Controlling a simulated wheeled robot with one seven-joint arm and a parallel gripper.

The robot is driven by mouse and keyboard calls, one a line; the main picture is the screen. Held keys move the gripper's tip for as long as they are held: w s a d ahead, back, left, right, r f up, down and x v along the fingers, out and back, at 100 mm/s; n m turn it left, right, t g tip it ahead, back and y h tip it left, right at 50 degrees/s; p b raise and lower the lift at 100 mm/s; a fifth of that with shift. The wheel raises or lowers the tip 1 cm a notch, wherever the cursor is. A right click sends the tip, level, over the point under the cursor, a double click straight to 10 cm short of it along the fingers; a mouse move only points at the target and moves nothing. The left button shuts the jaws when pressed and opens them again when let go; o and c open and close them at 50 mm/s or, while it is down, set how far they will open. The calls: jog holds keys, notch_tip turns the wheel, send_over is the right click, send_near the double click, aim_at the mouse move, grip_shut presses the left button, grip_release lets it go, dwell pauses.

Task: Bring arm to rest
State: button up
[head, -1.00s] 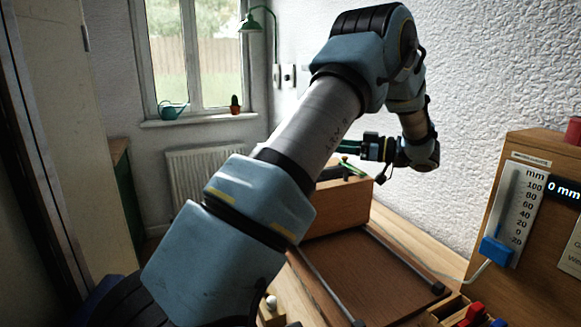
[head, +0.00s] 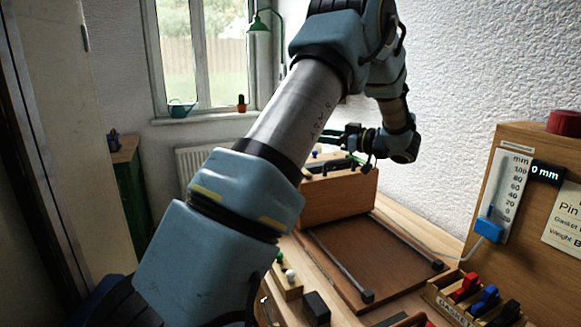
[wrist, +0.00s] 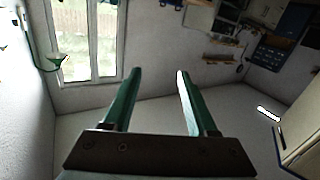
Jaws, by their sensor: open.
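My arm reaches up and over the bench from the lower left in the head view. My gripper (wrist: 158,95) shows in the wrist view as two green fingers set wide apart, open, with nothing between them. In the head view the gripper end is small and partly hidden behind my arm, above a wooden box (head: 338,200). I cannot tell its exact height over the box.
A brown board (head: 375,262) with metal rails lies on the bench. At right stand a gauge panel (head: 505,190) reading 0 mm and a compartment tray (head: 440,297) with red and blue clips. A dark block (head: 316,307) sits in front. A window (head: 205,55) is behind.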

jog(key=w+a+r+m+t+h, duration=0.1)
jog(key=w+a+m+t+h, duration=0.1)
jog(key=w+m+t+h, duration=0.3)
jog(key=s+a+f+m+g+h, duration=0.2)
jog(key=s+a+f+g+h, duration=0.1)
jog(key=s, duration=0.7)
jog(key=s+a+f+m+g+h, duration=0.3)
jog(key=s+a+f+g, duration=0.2)
jog(key=s, duration=0.6)
jog(key=s+a+f+m+g+h, duration=0.3)
jog(key=s+f, duration=0.4)
jog(key=s, duration=0.4)
jog(key=shift+s+a+f+g+h, duration=0.15)
jog(key=shift+a+f+g+h, duration=0.2)
jog(key=shift+a+g, duration=0.7)
jog(key=shift+d, duration=0.2)
